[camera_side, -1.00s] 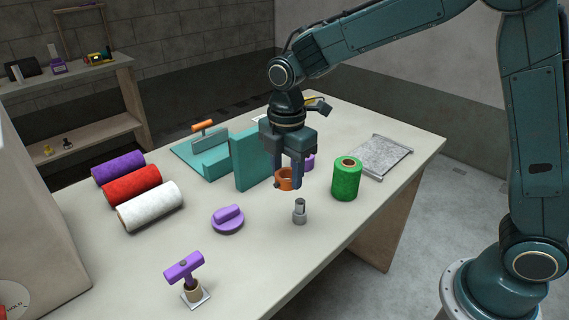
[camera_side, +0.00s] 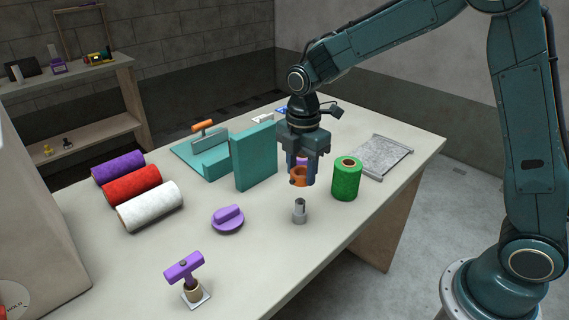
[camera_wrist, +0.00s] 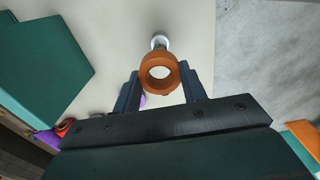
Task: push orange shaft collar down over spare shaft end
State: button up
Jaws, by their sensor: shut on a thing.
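The orange shaft collar (camera_side: 299,176) is held between the fingers of my gripper (camera_side: 302,174), a little above the table. In the wrist view the collar (camera_wrist: 145,72) shows as an open ring between the fingertips of my gripper (camera_wrist: 159,80). The spare shaft end (camera_side: 299,212) is a short grey metal stub standing upright on the table, below the collar and apart from it. In the wrist view its pale top part (camera_wrist: 159,41) shows just beyond the collar's rim.
A green roll (camera_side: 346,181) stands close to the right of my gripper. A teal upright block (camera_side: 255,158) is to the left. A purple knob (camera_side: 228,218) lies left of the shaft. White (camera_side: 150,207), red and purple rolls lie further left.

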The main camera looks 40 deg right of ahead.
aim_at(300, 200)
jog(key=shift+f, duration=0.1)
dwell(0.3)
jog(key=shift+f, duration=2.3)
jog(key=shift+f, duration=2.35)
jog(key=o, duration=1.2)
jog(key=shift+c, duration=0.2)
jog(key=shift+r, duration=0.1)
notch_tip(300, 200, up, 14)
jog(key=shift+f, duration=0.2)
jog(key=shift+r, duration=0.1)
